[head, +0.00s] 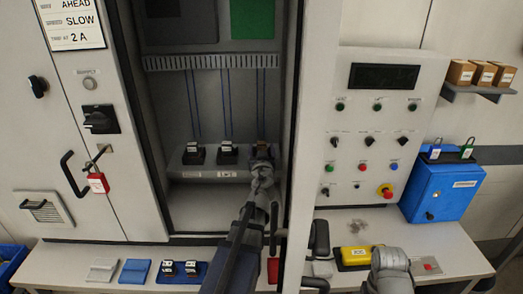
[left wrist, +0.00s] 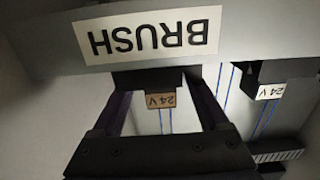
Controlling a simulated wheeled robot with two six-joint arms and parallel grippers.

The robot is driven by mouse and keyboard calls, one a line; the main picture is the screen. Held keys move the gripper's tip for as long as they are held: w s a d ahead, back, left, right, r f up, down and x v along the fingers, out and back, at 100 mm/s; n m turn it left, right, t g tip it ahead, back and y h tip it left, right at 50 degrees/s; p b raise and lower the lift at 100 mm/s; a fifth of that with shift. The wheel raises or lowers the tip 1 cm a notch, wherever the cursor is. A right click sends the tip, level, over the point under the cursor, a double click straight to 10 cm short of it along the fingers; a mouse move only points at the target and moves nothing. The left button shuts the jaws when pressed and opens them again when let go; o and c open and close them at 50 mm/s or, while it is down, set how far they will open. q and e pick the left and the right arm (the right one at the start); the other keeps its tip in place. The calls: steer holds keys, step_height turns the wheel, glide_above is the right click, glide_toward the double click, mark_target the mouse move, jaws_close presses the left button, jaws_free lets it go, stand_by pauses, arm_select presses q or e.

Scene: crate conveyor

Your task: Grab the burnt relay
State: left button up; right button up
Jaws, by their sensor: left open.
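My left gripper (left wrist: 160,112) is open, with one finger on each side of this relay. I cannot tell whether the fingers touch it. In the head view my left gripper (head: 263,160) reaches into the cabinet and mostly hides the rightmost relay. Two relays with clean white labels, the left (head: 193,154) and the middle (head: 228,152), stand on the same ledge. My right arm shows at lower right, but I cannot make out its jaws.
Two relays (head: 180,268) lie on a blue mat on the bench (head: 60,262). The cabinet's right edge (head: 296,130) stands close to my left arm. A control panel (head: 370,130), a yellow box (head: 354,257) and a blue lockbox (head: 442,192) are on the right.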

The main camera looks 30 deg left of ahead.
mark_target(261, 144)
arm_select(q)
steer(key=x, duration=0.3)
steer(key=shift+w+a, duration=0.1)
steer(key=shift+w, duration=0.15)
steer(key=shift+s+r, duration=0.1)
steer(key=shift+c, duration=0.5)
jaws_close()
